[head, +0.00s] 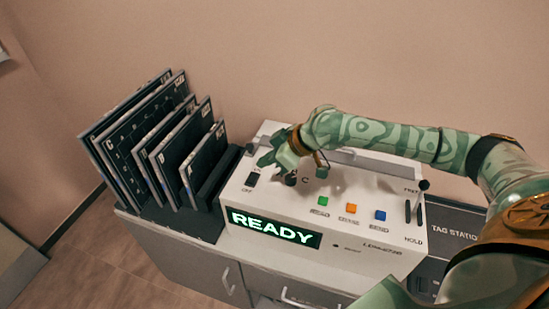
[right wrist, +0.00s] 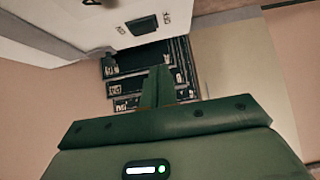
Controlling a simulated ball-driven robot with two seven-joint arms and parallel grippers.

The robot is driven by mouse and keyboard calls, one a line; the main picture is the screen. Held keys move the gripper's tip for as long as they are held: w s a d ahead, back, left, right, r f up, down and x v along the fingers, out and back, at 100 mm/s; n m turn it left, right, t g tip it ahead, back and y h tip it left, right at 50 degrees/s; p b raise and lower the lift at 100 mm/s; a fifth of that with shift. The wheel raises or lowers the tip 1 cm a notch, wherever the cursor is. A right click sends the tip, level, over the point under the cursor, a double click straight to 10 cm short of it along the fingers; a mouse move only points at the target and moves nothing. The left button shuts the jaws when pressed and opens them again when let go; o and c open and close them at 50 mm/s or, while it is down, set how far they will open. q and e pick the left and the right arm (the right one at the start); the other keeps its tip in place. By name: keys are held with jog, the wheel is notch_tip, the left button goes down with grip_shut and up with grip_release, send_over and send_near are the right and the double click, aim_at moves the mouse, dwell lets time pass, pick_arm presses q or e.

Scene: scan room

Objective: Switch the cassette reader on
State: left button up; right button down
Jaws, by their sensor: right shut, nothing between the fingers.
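The cassette reader (head: 340,190) is a white sloped console on a cabinet. Its display (head: 275,228) is lit and reads READY in green. A black rocker switch (head: 253,179), marked OFF at its lower end, sits at the left of its top. In the right wrist view the switch (right wrist: 142,25) shows near the top, with ON and OFF at its ends. My right gripper (head: 265,160) is shut and empty, just above and behind the switch in the head view. In the right wrist view its fingers (right wrist: 156,87) are together, apart from the switch. My left gripper is not in view.
Several dark cassettes (head: 130,140) stand in a rack left of the reader. Green (head: 322,201), orange (head: 351,208) and blue (head: 380,215) buttons, a dark knob (head: 290,179) and a lever (head: 422,190) are on the console. A tag station (head: 455,234) is at the right.

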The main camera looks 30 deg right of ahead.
jog(key=b, duration=0.1)
send_near(247, 181)
jog(key=w+a+f, duration=0.2)
jog(key=w+a, duration=0.1)
jog(key=shift+w+f, duration=0.15)
jog(key=shift+f, duration=0.05)
jog(key=shift+f+b, duration=0.35)
jog(key=shift+f, duration=0.45)
jog(key=shift+f, duration=0.2)
jog(key=shift+w+d+r, duration=0.4)
jog(key=shift+d, duration=0.15)
